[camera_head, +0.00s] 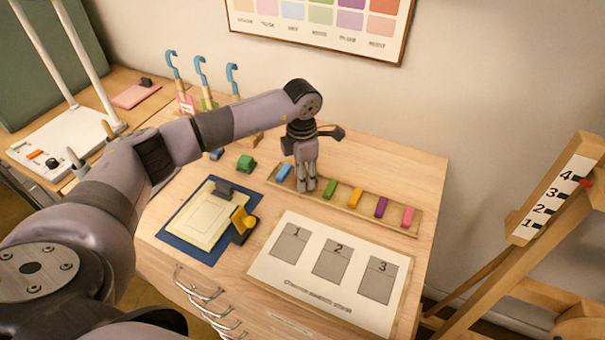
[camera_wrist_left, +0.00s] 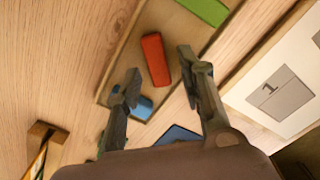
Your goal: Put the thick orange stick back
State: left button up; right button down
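A red-orange stick (camera_wrist_left: 155,60) shows in the left wrist view, between the blue stick (camera_wrist_left: 143,107) and the green stick (camera_wrist_left: 207,9) over the wooden tray (camera_wrist_left: 180,20). The fingers of my left gripper (camera_wrist_left: 158,64) stand on either side of it, with a gap on both sides. In the head view my left gripper (camera_head: 307,186) points down over the tray (camera_head: 342,205) and hides this stick. I cannot tell how thick it is against the others. My right gripper is not in view.
The tray also holds yellow-orange (camera_head: 355,197), purple (camera_head: 381,207) and pink (camera_head: 408,216) sticks. In front lies a card with three numbered grey boxes (camera_head: 330,268). A blue-edged board (camera_head: 165,235) with a yellow-black object (camera_head: 243,222) lies left. An easel stands right.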

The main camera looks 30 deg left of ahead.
pick_arm(q)
notch_tip(320, 180, up, 12)
jog(key=b, duration=0.3)
dwell(0.6)
